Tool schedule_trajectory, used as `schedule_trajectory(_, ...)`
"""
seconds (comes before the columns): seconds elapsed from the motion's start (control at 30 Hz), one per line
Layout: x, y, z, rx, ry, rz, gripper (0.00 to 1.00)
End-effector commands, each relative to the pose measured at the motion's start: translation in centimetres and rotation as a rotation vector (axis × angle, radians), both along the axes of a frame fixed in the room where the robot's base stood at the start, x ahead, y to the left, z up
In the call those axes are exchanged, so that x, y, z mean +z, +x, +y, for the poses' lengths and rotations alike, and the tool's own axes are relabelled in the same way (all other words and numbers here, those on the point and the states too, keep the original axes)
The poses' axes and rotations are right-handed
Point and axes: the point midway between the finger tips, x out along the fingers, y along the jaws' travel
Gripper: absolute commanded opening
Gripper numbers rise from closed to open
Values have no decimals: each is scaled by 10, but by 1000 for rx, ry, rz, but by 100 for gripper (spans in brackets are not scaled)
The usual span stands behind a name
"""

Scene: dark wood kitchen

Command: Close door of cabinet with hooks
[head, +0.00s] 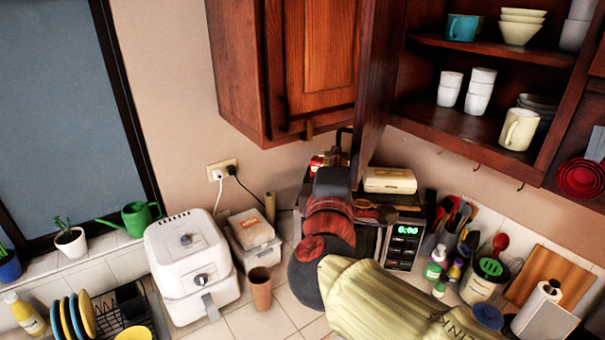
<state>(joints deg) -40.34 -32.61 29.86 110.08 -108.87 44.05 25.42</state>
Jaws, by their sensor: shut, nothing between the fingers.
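The open cabinet (455,118) at the upper right is dark wood with two shelves of dishes. Small hooks (476,167) hang along its underside. Its door (376,75) stands swung out toward me at the cabinet's left side, seen nearly edge-on, its lower corner reaching down over the counter. My arm rises from the bottom right, and my gripper (332,178) is a dark shape at its end, just left of the door's lower corner. It is shut and empty. The fingertips are hard to make out, and I cannot tell whether they touch the door.
A closed cabinet (322,55) is left of the door. Below are a microwave (405,240), a white air fryer (190,265), a brown cup (260,288) and several bottles and utensils. White cups (450,88), bowls and a cream mug (519,129) sit inside the open cabinet.

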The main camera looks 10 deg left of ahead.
Motion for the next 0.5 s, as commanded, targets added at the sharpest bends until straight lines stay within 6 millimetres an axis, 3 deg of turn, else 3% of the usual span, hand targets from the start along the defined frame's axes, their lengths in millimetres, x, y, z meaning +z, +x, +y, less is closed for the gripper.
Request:
schedule_trajectory(0.1,-4,-6,-28,-9,2,-4,0)
schedule_trajectory(0.5,-2,-20,-105,-14,1,-4,0)
